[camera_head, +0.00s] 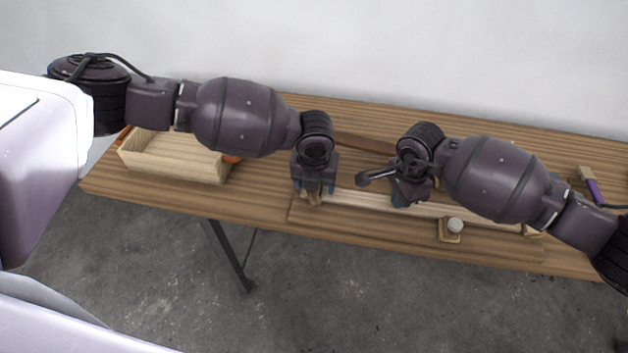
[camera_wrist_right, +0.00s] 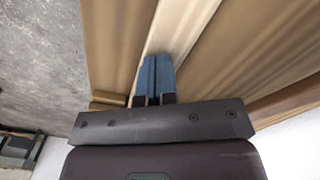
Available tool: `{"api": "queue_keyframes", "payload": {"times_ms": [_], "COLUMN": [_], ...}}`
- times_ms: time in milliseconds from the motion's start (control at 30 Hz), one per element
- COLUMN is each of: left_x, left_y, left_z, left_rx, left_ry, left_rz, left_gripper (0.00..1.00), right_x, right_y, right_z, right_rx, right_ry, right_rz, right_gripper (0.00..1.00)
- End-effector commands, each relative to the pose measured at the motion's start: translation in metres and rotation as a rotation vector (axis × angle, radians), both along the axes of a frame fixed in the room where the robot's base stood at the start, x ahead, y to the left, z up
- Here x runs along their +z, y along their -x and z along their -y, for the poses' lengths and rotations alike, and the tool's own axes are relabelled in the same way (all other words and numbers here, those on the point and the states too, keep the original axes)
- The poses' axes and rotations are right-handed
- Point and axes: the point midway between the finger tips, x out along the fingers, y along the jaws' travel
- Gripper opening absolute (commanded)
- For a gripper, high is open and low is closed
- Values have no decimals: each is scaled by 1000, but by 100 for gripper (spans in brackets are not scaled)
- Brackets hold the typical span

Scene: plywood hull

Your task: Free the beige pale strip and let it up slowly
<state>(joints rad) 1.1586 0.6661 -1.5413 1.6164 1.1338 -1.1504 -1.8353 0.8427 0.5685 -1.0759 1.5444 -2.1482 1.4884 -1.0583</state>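The beige pale strip (camera_head: 462,211) lies lengthwise along the front part of the bench, between my two grippers and on to the right. In the right wrist view the pale strip (camera_wrist_right: 182,28) runs away from my fingertips. My right gripper (camera_head: 408,200) is over the strip; its blue fingers (camera_wrist_right: 157,72) are together, with nothing visible between them. Whether they touch the strip is unclear. My left gripper (camera_head: 313,194) points down at the strip's left end, over a small wooden piece (camera_head: 313,200). Its grip there is too small to tell.
A wooden block with a pale round knob (camera_head: 454,227) sits at the strip's front edge. An open wooden box (camera_head: 175,160) stands left. A brown strip (camera_head: 362,143) lies behind. A purple-handled brush (camera_head: 592,186) is far right.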

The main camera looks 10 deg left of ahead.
Motion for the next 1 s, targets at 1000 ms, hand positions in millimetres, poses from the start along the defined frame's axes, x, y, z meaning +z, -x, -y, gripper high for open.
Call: {"api": "queue_keyframes", "payload": {"times_ms": [1000], "left_x": [3], "left_y": [6], "left_z": [8], "left_rx": [-433], "left_ry": [16], "left_rz": [4], "left_gripper": [49], "right_x": [-1], "right_y": [0], "right_z": [-1], "right_rx": [0], "right_ry": [-1], "right_rz": [0], "right_gripper": [0]}}
